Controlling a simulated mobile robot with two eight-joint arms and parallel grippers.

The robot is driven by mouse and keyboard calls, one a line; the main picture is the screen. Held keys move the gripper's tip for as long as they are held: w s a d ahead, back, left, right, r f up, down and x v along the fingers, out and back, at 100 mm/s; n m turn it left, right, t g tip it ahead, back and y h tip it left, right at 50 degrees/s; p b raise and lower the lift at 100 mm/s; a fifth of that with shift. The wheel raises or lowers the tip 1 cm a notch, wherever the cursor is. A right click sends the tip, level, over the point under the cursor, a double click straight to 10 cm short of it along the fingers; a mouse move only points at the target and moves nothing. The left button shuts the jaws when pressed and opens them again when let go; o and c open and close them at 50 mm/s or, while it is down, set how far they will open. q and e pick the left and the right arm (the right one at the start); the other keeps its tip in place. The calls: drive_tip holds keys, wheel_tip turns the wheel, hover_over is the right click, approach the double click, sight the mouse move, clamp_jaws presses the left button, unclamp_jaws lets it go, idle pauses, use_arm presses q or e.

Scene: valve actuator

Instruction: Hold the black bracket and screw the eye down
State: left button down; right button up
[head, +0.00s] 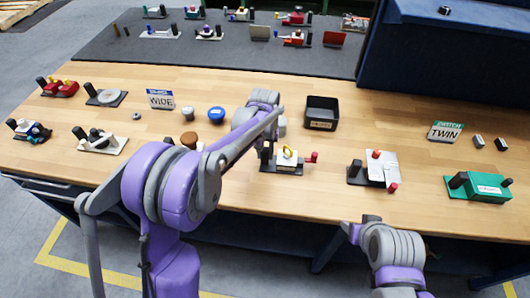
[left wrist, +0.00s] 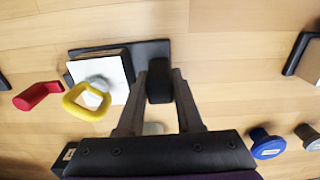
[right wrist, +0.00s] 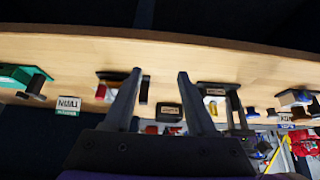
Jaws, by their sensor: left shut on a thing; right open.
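The actuator piece has a black bracket (left wrist: 148,52) with an upright black post (left wrist: 160,84), a white block (left wrist: 112,72), a yellow eye (left wrist: 87,102) and a red handle (left wrist: 37,95). In the head view the yellow eye (head: 288,152) stands on top of the white block (head: 286,163), and the red handle (head: 312,157) points right. My left gripper (left wrist: 158,78) is shut on the black post of the bracket from above. The eye is beside the fingers, untouched. My right gripper (right wrist: 156,76) is open and empty, low in front of the table's near edge.
A black open bin (head: 321,112) stands behind the actuator. A white-plated piece (head: 380,171) with red knobs is to its right, then a green piece (head: 485,187). Brown (head: 189,140) and blue (head: 216,114) knobs are at left. Bare wood lies between the pieces.

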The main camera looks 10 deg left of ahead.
drive_tip(key=shift+c, duration=1.1)
wheel_tip(320, 180, up, 10)
drive_tip(key=n+g+y, duration=0.1)
drive_tip(key=n+g, duration=0.7)
drive_tip(key=n, duration=0.2)
hover_over(289, 148)
drive_tip(key=w+d, duration=0.2)
drive_tip(key=f, duration=0.3)
drive_tip(key=s+a+f, duration=0.1)
drive_tip(key=f, duration=0.7)
drive_tip(key=shift+s+a+f, duration=0.15)
drive_tip(key=shift+s+a, duration=0.1)
drive_tip(key=shift+a, duration=0.15)
clamp_jaws()
